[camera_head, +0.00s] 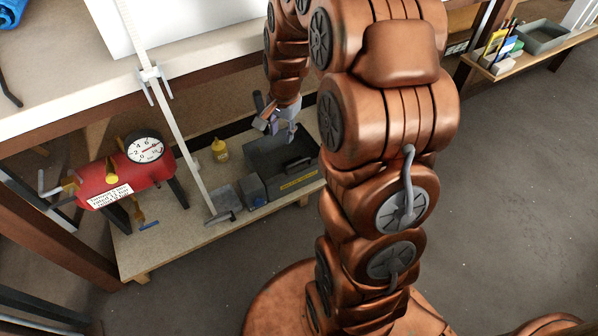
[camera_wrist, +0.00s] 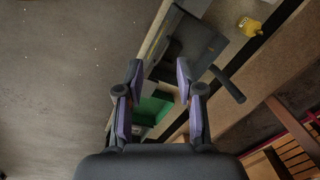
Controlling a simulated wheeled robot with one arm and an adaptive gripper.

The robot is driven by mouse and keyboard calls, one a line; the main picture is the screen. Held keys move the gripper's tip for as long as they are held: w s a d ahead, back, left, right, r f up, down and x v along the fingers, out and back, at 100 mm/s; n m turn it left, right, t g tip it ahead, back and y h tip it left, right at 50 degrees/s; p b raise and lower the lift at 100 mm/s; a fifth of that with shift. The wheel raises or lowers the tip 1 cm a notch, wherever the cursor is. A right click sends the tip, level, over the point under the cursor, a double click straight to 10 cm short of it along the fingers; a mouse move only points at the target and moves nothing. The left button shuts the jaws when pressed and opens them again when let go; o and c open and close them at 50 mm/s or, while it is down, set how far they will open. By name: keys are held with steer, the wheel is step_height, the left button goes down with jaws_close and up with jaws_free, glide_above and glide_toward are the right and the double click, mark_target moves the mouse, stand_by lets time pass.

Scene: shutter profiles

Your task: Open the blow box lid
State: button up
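A dark grey box (camera_head: 262,160) with a black handle (camera_head: 297,164) and a yellow label stands on the low wooden shelf. I take it for the blow box; I cannot clearly tell its lid's position. My gripper (camera_head: 279,120) is above this box, near its back side. In the wrist view, my gripper (camera_wrist: 158,82) has its two fingers spread apart with nothing held between them. Dark grey box surfaces (camera_wrist: 190,42) lie beyond the fingers, with a green patch (camera_wrist: 153,108) between them. A black bar (camera_wrist: 228,84) sticks out right of the fingers.
A yellow bottle (camera_head: 220,150), a small grey-blue box (camera_head: 252,190) and a grey tray share the low shelf (camera_head: 160,248). A red tank with a gauge (camera_head: 145,148) stands left. Floor (camera_head: 510,200) at right is clear.

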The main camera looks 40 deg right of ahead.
mark_target(299, 163)
steer(key=shift+w+d+f+m+t+h+b, duration=0.15)
steer(key=shift+w+d+f+m+b, duration=1.2)
steer(key=shift+f, duration=3.45)
steer(key=shift+w+d+f+m+t+h+b, duration=0.15)
steer(key=shift+w+d+f+m+b, duration=0.5)
steer(key=shift+w+d+f+b, duration=2.8)
steer(key=shift+s+d+f+m+t+b, duration=0.2)
steer(key=shift+s+d+f+m+b, duration=0.85)
steer(key=shift+f, duration=5.1)
steer(key=shift+w+a+b, duration=0.25)
steer(key=shift+w+b, duration=0.05)
steer(key=shift+w, duration=0.15)
jaws_close()
